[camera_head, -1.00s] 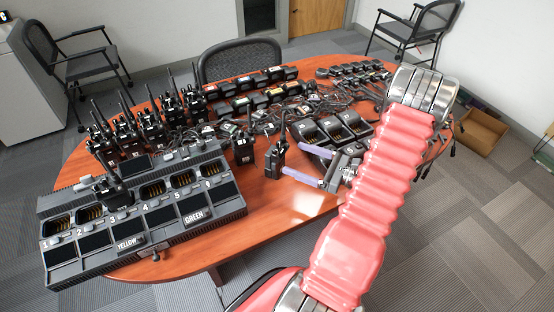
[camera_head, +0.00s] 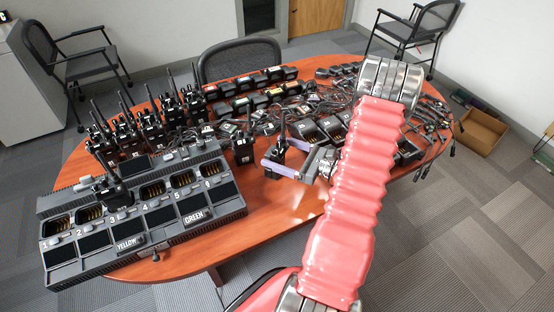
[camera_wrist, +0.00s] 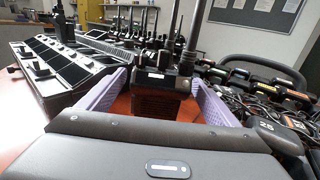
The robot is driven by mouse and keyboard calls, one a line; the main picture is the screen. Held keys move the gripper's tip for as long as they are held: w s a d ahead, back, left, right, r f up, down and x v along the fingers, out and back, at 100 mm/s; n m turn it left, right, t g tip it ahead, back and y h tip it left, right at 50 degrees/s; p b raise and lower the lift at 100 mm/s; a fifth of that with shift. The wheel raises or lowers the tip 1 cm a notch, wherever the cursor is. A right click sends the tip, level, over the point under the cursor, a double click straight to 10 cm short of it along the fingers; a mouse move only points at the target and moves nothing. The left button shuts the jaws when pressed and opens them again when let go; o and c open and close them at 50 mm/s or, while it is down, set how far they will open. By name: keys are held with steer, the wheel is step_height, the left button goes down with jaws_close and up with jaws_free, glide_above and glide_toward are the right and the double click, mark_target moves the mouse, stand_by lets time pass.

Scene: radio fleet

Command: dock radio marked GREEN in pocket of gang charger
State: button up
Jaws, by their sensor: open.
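The gang charger (camera_head: 145,215) lies at the table's left front, with numbered pockets and labels YELLOW and GREEN (camera_head: 194,216) on its front. One black radio (camera_head: 112,190) stands in a pocket near number 3; the other pockets look empty. My gripper (camera_head: 274,157) is open, its two lilac fingers on either side of a black upright radio (camera_head: 279,150). In the wrist view this radio (camera_wrist: 160,95) stands between the fingers, with gaps beside it. Its colour marking cannot be read. Another radio (camera_head: 243,148) stands just left of it.
Several radios (camera_head: 150,130) stand in rows at the table's back left. Battery packs (camera_head: 250,82), tangled cables and a small charger (camera_head: 330,128) fill the back and right. Bare table (camera_head: 250,200) lies between the charger and my arm.

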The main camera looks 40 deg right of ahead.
steer(key=shift+x, duration=2.45)
steer(key=shift+r, duration=0.15)
steer(key=shift+c, duration=0.6)
steer(key=c, duration=1.3)
